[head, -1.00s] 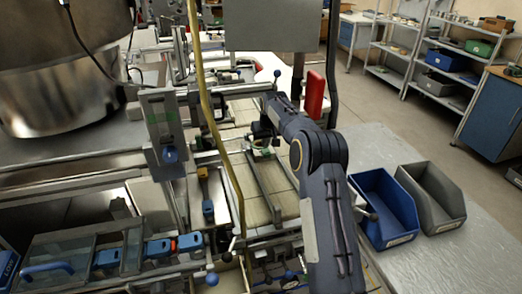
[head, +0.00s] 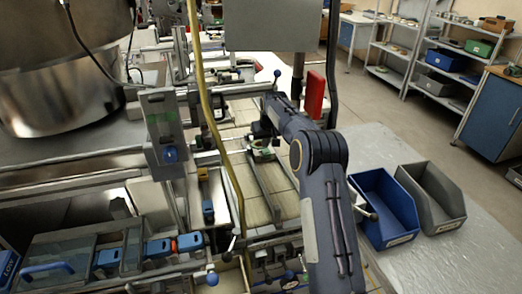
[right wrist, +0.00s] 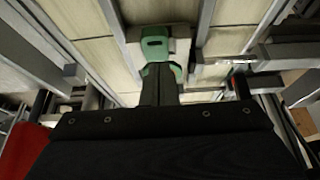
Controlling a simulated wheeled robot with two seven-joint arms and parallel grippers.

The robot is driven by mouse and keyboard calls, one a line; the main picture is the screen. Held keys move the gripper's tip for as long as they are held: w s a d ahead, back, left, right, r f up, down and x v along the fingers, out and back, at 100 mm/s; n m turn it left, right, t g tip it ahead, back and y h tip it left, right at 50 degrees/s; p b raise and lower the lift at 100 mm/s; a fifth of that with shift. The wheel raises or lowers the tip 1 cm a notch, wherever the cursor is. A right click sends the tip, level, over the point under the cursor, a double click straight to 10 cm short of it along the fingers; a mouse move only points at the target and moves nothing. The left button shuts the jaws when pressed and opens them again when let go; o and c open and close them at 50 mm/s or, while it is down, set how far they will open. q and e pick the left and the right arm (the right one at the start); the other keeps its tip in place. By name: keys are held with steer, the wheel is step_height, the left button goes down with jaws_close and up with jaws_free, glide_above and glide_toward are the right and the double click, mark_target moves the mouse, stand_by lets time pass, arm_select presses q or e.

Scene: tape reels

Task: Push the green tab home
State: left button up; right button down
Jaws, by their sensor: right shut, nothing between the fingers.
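The green tab (right wrist: 155,40) shows at the top middle of the right wrist view, set in a pale block, with a dark slot across it. My right gripper (right wrist: 160,72) is shut and empty, its fingertips at the tab's near edge. Green also shows on both sides of the fingers; I cannot tell whether they touch it. In the head view the green part (head: 263,151) is small, at the end of my right arm, and my right gripper (head: 262,138) is just above it. My left gripper is out of view.
A yellow hose (head: 200,80) hangs left of my right arm. A grey upright plate (head: 162,130) stands left of it. A blue bin (head: 385,205) and a grey bin (head: 432,198) sit on the table at right. Metal rails surround the pale tiled bed.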

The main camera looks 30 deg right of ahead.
steer(key=shift+f+b, duration=0.45)
steer(key=shift+f, duration=0.4)
steer(key=shift+f+p, duration=0.15)
steer(key=shift+p, duration=0.15)
stand_by(1.6)
step_height(320, 180, up, 7)
steer(key=p, duration=0.6)
stand_by(0.3)
